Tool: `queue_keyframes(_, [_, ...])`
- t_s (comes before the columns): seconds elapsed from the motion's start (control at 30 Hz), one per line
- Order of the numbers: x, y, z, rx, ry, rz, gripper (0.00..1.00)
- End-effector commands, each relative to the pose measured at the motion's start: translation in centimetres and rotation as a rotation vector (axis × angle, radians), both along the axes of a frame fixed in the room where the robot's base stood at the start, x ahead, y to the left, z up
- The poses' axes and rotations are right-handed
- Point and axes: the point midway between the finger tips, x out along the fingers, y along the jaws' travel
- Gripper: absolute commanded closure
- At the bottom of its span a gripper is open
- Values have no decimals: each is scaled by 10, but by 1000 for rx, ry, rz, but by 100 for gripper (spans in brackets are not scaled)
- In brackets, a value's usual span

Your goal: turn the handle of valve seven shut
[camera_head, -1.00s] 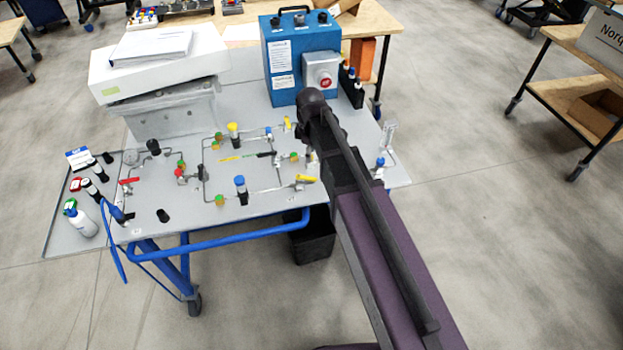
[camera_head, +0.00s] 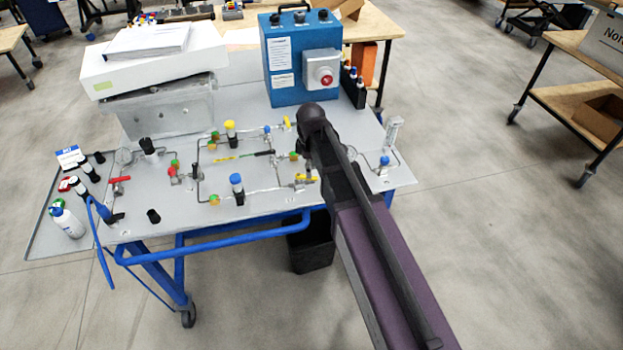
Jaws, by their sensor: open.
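The valve panel (camera_head: 187,216) is a grey board with thin pipes and several small valves on a blue-framed cart. Valve handles in view include a red one (camera_head: 120,179) at the left, a yellow one (camera_head: 287,122) at the back and a yellow one (camera_head: 306,178) near the front edge, just left of my arm. A blue-topped fitting (camera_head: 384,161) stands right of my arm. No number can be read, so I cannot tell which is valve seven. My arm reaches over the panel's right part; my gripper is hidden behind it, as is part of the piping.
A blue control box (camera_head: 295,90) with a red button stands at the back of the panel. A white case (camera_head: 160,70) on a grey block is at the back left. A black bin (camera_head: 312,252) is under the front edge.

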Motion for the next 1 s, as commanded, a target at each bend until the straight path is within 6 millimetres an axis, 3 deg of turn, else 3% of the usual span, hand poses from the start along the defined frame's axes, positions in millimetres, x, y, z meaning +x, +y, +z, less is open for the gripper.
queue_keyframes(0.33, [0,0,-26,0,0,-1,43])
queue_keyframes(0.87, [0,-1,-30,0,0,-1,43])
queue_keyframes(1.0, [0,-1,-30,0,0,-2,78])
